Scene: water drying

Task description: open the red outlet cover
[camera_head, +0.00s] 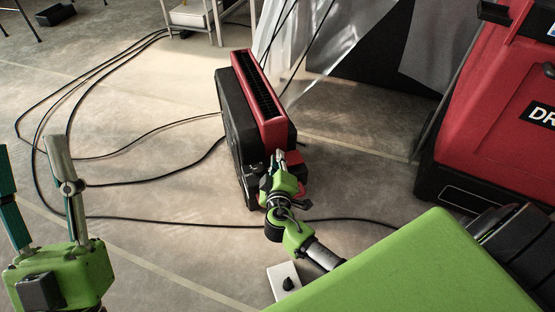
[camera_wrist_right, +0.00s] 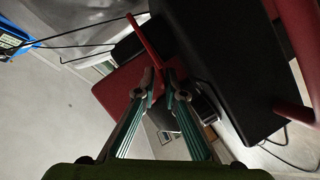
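The red and black machine (camera_head: 238,122) stands on the floor at centre. Red parts (camera_head: 293,159) show at its near end, partly hidden by my right gripper (camera_head: 280,155). In the right wrist view, a thin red flap (camera_wrist_right: 143,36), seen nearly edge-on, looks like the outlet cover. It stands out beside a wider red panel (camera_wrist_right: 118,88). My right gripper (camera_wrist_right: 159,82) has its fingertips close together at the flap's lower end. I cannot tell if they touch or pinch it. My left gripper (camera_head: 40,170) is open and empty at the left, away from the machine.
Black cables (camera_head: 150,183) run across the floor left of the machine. A large red machine (camera_head: 490,110) stands at the right. A white box with a black knob (camera_head: 283,279) lies near the front. A metal stand (camera_head: 190,18) is at the back.

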